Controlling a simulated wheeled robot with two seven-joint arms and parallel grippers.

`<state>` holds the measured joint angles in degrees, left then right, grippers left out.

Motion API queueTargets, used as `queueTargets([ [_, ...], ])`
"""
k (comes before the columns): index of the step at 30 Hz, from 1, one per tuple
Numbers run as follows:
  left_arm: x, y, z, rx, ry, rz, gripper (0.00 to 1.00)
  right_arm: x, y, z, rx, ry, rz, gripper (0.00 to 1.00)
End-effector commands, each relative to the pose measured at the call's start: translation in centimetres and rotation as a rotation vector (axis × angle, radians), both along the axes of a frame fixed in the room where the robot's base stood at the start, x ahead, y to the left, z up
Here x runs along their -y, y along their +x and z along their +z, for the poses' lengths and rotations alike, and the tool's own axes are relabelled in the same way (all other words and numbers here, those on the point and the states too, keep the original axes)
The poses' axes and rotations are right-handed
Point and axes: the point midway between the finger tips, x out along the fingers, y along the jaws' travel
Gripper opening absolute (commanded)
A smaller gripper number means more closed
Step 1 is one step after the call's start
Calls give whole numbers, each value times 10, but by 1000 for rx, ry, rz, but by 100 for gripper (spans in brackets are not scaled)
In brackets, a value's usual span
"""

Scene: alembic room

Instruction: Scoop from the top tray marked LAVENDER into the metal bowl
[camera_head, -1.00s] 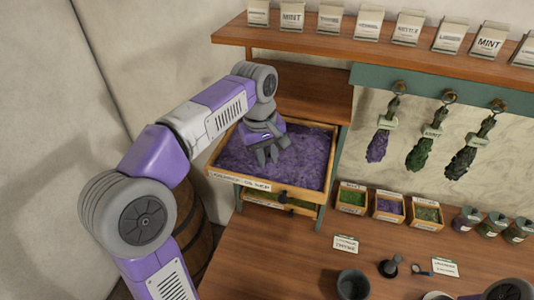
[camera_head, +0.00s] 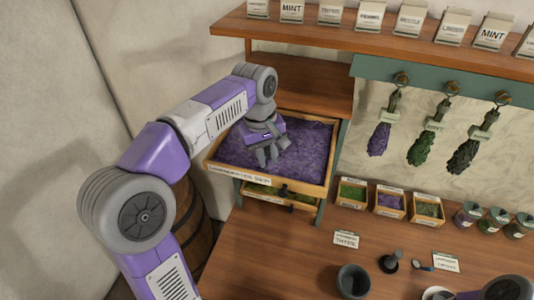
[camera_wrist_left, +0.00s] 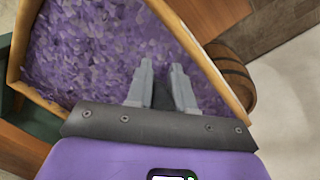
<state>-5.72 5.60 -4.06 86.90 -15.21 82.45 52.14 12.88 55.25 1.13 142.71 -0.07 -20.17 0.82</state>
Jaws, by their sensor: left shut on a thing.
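The open top tray (camera_head: 310,186) is a wooden drawer full of purple flakes, with a blurred label on its front. My left gripper (camera_head: 268,156) is over the flakes, fingers pointing down. In the left wrist view, the gripper (camera_wrist_left: 162,82) is shut on a dark piece (camera_wrist_left: 161,97) between its fingers. It looks like the scoop's handle, but its shape is mostly hidden. I cannot tell whether it touches the flakes. A dark grey cup-like vessel (camera_head: 353,283) stands on the table. A pale rim (camera_head: 440,292) shows at the bottom edge; I cannot tell which is the metal bowl. My right gripper is out of view.
A lower drawer (camera_head: 262,197) with green contents is partly open beneath the tray. Small boxes (camera_head: 389,204) and jars (camera_head: 495,221) stand along the wall. A dark knobbed tool (camera_head: 389,262) and a small spoon (camera_head: 421,266) lie near cards. A barrel (camera_wrist_left: 230,77) stands beside the tray.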

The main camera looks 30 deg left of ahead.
Motion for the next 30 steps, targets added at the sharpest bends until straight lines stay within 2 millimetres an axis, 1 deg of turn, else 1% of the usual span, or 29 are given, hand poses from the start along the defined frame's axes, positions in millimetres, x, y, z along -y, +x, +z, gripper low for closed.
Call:
queueTargets([
  [8, 3, 1, 0, 0, 0, -1, 0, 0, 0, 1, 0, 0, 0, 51],
  [21, 23, 5, 0, -1, 1, -2, 0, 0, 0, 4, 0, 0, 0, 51],
  [30, 24, 6, 0, 0, 0, 0, 0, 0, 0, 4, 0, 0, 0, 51],
])
